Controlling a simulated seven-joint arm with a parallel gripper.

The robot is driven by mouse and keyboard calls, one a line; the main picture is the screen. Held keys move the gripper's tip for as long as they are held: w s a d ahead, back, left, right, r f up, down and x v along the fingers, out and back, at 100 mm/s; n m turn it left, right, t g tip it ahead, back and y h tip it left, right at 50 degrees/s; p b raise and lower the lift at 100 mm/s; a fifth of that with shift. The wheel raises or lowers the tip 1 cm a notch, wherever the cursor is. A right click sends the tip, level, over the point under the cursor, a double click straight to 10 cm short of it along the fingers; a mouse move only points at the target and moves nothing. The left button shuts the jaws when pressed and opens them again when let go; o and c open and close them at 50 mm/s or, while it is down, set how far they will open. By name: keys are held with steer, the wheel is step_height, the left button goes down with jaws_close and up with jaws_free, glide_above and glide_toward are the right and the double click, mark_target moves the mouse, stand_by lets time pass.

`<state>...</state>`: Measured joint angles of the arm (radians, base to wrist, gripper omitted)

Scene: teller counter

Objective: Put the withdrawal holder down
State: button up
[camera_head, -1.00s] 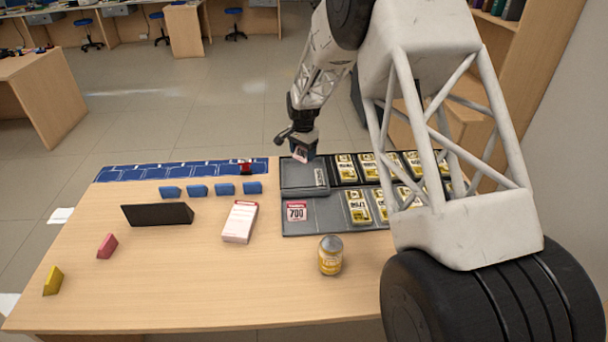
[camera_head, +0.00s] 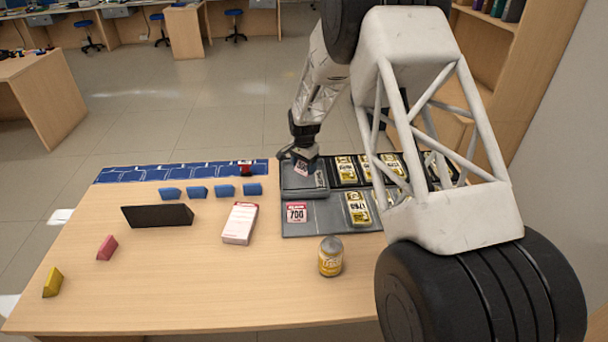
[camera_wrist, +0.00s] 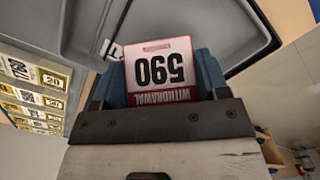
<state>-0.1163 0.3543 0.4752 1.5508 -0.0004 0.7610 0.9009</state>
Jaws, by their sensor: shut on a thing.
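The withdrawal holder (camera_wrist: 162,68), with a white face, red bands and the number 590, is between my gripper's fingers (camera_wrist: 158,85) in the wrist view. It reads upside down there. In the head view my gripper (camera_head: 303,160) is over the upper left compartment of the grey tray (camera_head: 290,227), shut on the holder (camera_head: 302,169). I cannot tell whether the holder touches the compartment floor. A second red-and-white holder marked 700 (camera_head: 296,212) lies in the compartment in front.
Several yellow-marked holders (camera_head: 358,208) fill the tray further right, partly hidden by my arm. A can (camera_head: 330,256) stands in front of the tray. A white-and-red stack (camera_head: 240,223), a dark sign (camera_head: 157,215) and small blue blocks (camera_head: 197,192) are left.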

mark_target(304, 180)
steer(key=shift+f, duration=0.3)
steer(key=shift+f, duration=1.85)
steer(key=shift+f, duration=0.2)
steer(key=o, duration=0.9)
steer(key=shift+r, duration=0.2)
step_height(304, 180, up, 11)
steer(key=shift+r, duration=0.5)
